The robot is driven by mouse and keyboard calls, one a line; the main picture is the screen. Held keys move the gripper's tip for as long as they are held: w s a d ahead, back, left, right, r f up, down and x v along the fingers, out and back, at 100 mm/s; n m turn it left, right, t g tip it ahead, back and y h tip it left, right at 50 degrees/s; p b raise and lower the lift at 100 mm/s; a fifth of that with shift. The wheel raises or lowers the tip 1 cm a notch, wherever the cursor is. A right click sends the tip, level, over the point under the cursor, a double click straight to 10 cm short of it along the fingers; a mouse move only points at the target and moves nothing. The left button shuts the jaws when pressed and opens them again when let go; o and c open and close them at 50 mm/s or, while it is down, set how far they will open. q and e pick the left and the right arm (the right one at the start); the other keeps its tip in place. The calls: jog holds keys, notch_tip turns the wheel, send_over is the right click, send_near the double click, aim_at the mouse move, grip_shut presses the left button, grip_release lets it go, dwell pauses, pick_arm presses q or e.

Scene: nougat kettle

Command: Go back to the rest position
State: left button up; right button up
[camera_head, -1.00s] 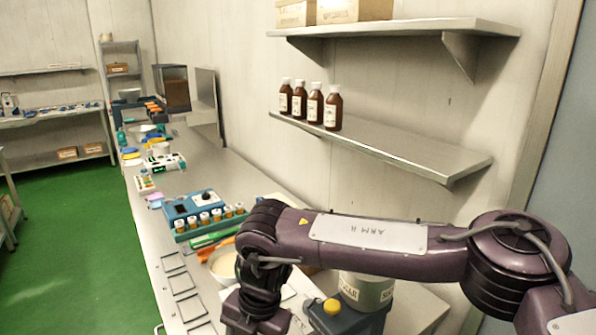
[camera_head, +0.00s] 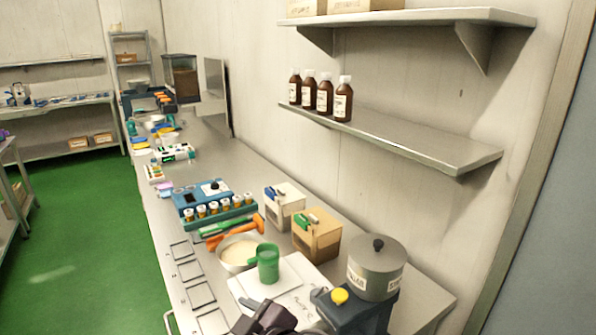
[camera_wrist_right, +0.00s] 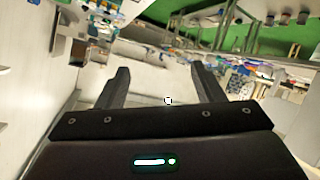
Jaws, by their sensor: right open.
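My right gripper (camera_wrist_right: 159,70) is open, its two dark fingers wide apart with nothing between them in the right wrist view. In the head view only a dark part of my right arm (camera_head: 268,319) shows at the bottom edge, in front of the bench. My left gripper is not in view. On the bench, a grey lidded kettle (camera_head: 375,268) stands on a dark blue base (camera_head: 352,315) with a yellow knob. A green cup (camera_head: 267,264) stands upright beside a bowl of pale contents (camera_head: 239,252).
A white box (camera_head: 285,206) and a tan box (camera_head: 316,238) stand behind the cup. Brown bottles (camera_head: 322,97) stand on a wall shelf (camera_head: 400,140) above the bench. Green floor (camera_head: 80,240) at left is clear.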

jog(key=s+d+f+m+g+h, duration=0.1)
jog(key=d+f+m+h, duration=0.3)
jog(key=d, duration=0.4)
jog(key=s+d+f+m+h, duration=0.25)
jog(key=d+f, duration=0.35)
jog(key=d, duration=0.3)
jog(key=s+d+f+m+g+h, duration=0.3)
jog(key=s+d+f+m+g, duration=0.3)
jog(key=s+d, duration=0.65)
notch_tip(320, 180, down, 34)
jog(key=d+r+b, duration=0.1)
jog(key=d+b, duration=0.1)
jog(key=b, duration=0.3)
jog(key=s+d+f+b, duration=0.1)
jog(key=s+f+b, duration=0.1)
jog(key=s+f, duration=0.7)
jog(key=s+d+f+g+b, duration=0.1)
jog(key=s+d+f+b, duration=0.1)
jog(key=s+f, duration=0.8)
notch_tip(320, 180, down, 6)
jog(key=shift+s+f+n+b, duration=0.15)
jog(key=shift+s+n+b, duration=0.15)
jog(key=shift+b, duration=0.2)
